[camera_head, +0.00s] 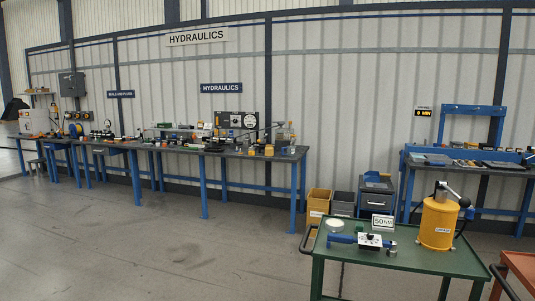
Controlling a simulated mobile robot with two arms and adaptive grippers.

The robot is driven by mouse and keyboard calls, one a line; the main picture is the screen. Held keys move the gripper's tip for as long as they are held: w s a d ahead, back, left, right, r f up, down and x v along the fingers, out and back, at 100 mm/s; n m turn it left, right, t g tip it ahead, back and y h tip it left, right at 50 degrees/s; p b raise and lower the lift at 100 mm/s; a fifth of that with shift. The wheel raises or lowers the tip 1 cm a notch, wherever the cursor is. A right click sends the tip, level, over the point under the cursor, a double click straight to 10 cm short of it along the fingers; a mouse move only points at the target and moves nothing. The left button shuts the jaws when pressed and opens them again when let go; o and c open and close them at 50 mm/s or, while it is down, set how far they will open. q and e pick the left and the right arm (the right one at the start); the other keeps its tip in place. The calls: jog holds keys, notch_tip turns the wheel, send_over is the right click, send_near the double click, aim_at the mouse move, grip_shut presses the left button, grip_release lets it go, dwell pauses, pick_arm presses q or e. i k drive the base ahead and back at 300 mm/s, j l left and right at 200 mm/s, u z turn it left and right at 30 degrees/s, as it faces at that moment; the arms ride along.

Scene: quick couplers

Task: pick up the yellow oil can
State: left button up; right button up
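A large yellow can (437,225) stands upright on the right part of a green cart (455,262), at the lower right. It has a grey top with a lever, a blue part at its right side and a small white label too small to read. Two much smaller yellow items, one (269,150) and another (252,151), stand far off on the long workbench; I cannot make out whether either is an oil can. Neither of my grippers is in view.
The cart also bears a small sign (383,222), a blue-handled device (345,238) and a pale round dish (335,224). A red cart (520,268) stands at the right edge. The long cluttered workbench (180,147) lines the wall. The left and middle floor is clear.

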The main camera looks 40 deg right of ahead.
aim_at(269, 149)
jog(key=z, duration=1.25)
